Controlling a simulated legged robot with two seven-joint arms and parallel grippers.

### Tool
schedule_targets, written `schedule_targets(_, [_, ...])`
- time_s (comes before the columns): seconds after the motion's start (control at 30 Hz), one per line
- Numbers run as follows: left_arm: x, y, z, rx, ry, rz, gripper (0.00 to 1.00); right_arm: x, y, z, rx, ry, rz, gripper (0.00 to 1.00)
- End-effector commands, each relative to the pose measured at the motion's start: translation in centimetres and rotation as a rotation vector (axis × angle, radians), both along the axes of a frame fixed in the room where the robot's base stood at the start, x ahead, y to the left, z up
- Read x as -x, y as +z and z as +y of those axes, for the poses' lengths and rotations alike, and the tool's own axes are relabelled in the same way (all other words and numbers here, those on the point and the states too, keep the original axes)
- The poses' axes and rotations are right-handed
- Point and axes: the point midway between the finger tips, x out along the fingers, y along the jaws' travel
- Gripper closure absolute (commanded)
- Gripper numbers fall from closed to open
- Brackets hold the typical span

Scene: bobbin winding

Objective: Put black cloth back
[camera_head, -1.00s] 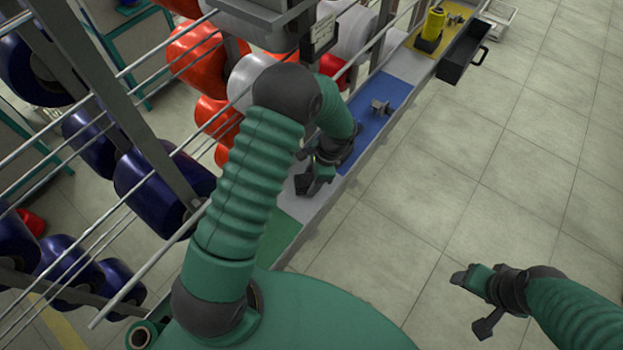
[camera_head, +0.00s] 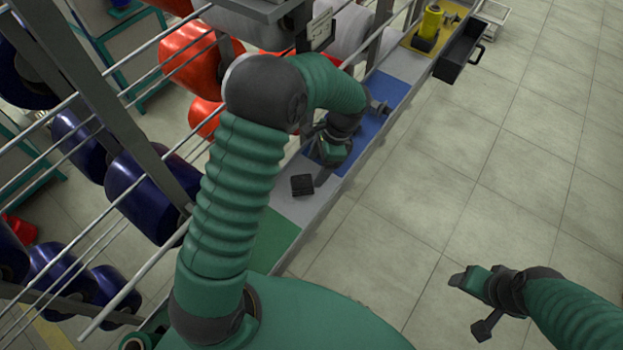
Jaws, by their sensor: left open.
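The black cloth (camera_head: 302,185) looks like a small dark folded square. It lies on the grey section of the long narrow shelf, between the green and blue sections. My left gripper (camera_head: 325,165) is open just beyond the cloth, over the shelf near the edge of the blue section, and appears apart from it. The forearm partly hides its fingers. My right gripper (camera_head: 470,300) hangs over the floor at the lower right, far from the shelf, with its fingers apart and nothing between them.
The shelf has a green section (camera_head: 274,240), a blue section (camera_head: 385,108) and a yellow section with a yellow bottle (camera_head: 430,24). A black open drawer (camera_head: 461,54) juts out at the right. Metal rails and blue and red bobbins crowd the left.

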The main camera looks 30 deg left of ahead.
Motion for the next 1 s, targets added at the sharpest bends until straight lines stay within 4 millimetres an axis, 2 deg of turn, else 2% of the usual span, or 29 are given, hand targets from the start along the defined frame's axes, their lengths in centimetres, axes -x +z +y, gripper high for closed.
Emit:
schedule_targets(0.1, [-0.5, 1.9, -0.6, 0.001, 0.0, -0.004, 0.28, 0.0, -0.7, 0.0, 0.0, 0.0, 0.0, 0.36])
schedule_targets(0.27, [-0.1, 3.4, -1.2, 0.009, 0.032, -0.028, 0.28, 0.0, -0.7, 0.0, 0.0, 0.0, 0.0, 0.36])
schedule_targets(0.37, [2.4, 4.0, -2.5, 0.043, 0.169, -0.131, 0.28, 0.0, -0.7, 0.0, 0.0, 0.0, 0.0, 0.36])
schedule_targets(0.5, [7.7, 4.5, -4.5, 0.134, 0.499, -0.334, 0.28, 0.0, -0.7, 0.0, 0.0, 0.0, 0.0, 0.36])
schedule_targets(0.6, [10.7, 4.4, -5.1, 0.192, 0.707, -0.439, 0.28, 0.0, -0.7, 0.0, 0.0, 0.0, 0.0, 0.36])
schedule_targets(0.67, [11.8, 4.4, -5.3, 0.216, 0.79, -0.479, 0.28, 0.0, -0.7, 0.0, 0.0, 0.0, 0.0, 0.36])
schedule_targets(0.77, [12.4, 4.3, -5.4, 0.231, 0.849, -0.504, 0.28, 0.0, -0.7, 0.0, 0.0, 0.0, 0.0, 0.36])
schedule_targets(1.0, [12.3, 3.8, -5.4, 0.231, 0.85, -0.502, 0.28, 0.0, -1.1, 0.0, 0.0, 0.0, 0.0, 0.36])
